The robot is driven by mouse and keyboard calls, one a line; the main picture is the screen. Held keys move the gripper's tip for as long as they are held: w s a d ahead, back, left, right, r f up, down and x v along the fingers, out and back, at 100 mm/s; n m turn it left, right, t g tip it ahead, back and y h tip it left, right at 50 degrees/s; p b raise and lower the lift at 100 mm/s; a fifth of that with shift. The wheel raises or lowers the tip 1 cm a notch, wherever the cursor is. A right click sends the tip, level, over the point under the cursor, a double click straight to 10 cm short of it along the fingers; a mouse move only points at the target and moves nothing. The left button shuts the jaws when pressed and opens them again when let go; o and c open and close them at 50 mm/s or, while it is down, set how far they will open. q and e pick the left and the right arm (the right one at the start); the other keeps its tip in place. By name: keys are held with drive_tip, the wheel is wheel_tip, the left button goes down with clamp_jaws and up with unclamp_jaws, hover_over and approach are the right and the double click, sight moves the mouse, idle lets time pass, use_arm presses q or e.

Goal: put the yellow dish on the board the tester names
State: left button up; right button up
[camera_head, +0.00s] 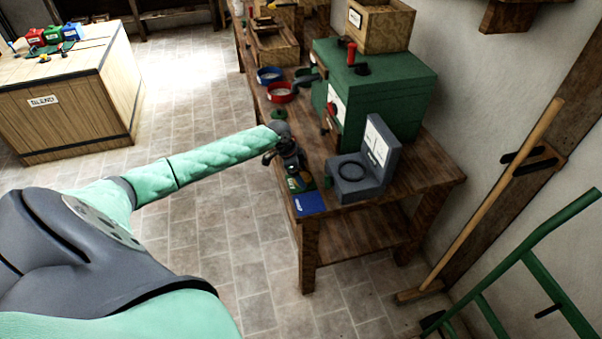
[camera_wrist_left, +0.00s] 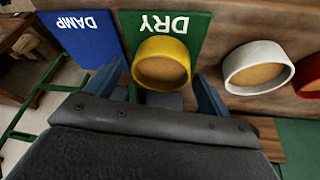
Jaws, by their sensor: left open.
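The yellow dish (camera_wrist_left: 162,66), holding tan contents, appears to rest upright on the green DRY board (camera_wrist_left: 193,33) in the left wrist view. The blue DAMP board (camera_wrist_left: 84,36) lies beside it; it also shows at the bench corner in the head view (camera_head: 309,203). My left gripper (camera_head: 288,160) is over the bench's near end. It is open, its fingers (camera_wrist_left: 158,90) on either side of the yellow dish, with gaps visible. The grey tester (camera_head: 360,172) stands right of the boards; its dial is too small to read. My right gripper is out of view.
A white dish (camera_wrist_left: 255,67) stands beside the yellow one. A red dish (camera_head: 281,92) and a blue dish (camera_head: 270,75) stand farther along the bench. A green machine (camera_head: 395,95) is behind. A broom and green hand truck (camera_head: 530,262) stand right. Floor is clear left of the bench.

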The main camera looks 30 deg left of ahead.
use_arm(q)
drive_tip(key=shift+a+r, duration=0.2)
drive_tip(key=shift+r, duration=0.15)
drive_tip(key=b+v, duration=0.1)
drive_tip(key=v, duration=0.1)
drive_tip(key=shift+s+a+r+b, duration=0.1)
drive_tip(key=shift+s+r+b, duration=0.05)
drive_tip(key=shift+r+b, duration=0.2)
drive_tip(key=b+v, duration=0.2)
drive_tip(key=v, duration=0.6)
drive_tip(key=shift+r, duration=0.3)
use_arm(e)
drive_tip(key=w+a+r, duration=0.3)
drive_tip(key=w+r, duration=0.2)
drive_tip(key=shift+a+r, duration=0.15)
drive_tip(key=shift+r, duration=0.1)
use_arm(q)
drive_tip(key=shift+f, duration=0.1)
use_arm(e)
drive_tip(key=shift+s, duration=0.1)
